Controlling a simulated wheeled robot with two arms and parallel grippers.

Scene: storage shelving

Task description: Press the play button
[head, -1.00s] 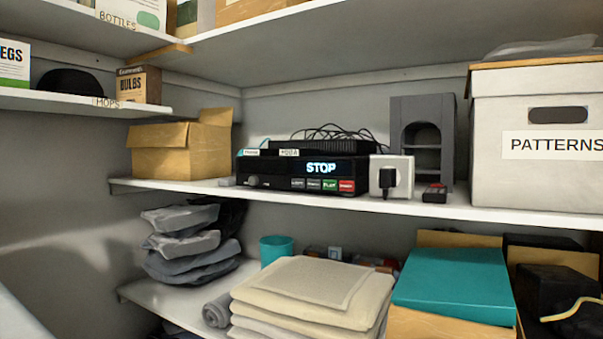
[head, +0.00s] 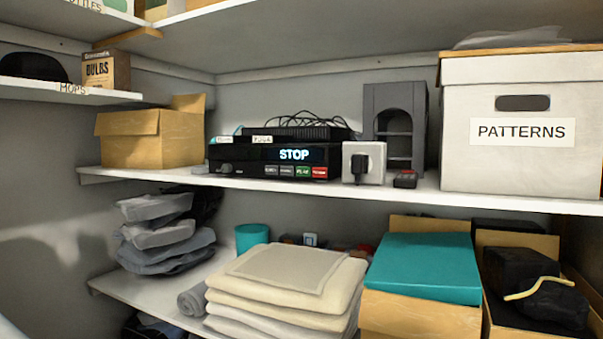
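A black player (head: 240,160) stands on the middle shelf, left of centre in the head view. Its lit display (head: 294,155) reads STOP. Below the display is a row of small buttons: two dark ones at the left, a green play button (head: 303,172), and a red button (head: 320,173) at the right end. The green button's label is small but appears to read PLAY. Neither of my grippers shows in the head view.
A white socket box with a black plug (head: 374,156) stands right of the player. A cardboard box (head: 130,148) is to its left, a white PATTERNS box (head: 520,174) far right. Folded cloths (head: 240,295) and a teal box lid (head: 418,259) are on the shelf below.

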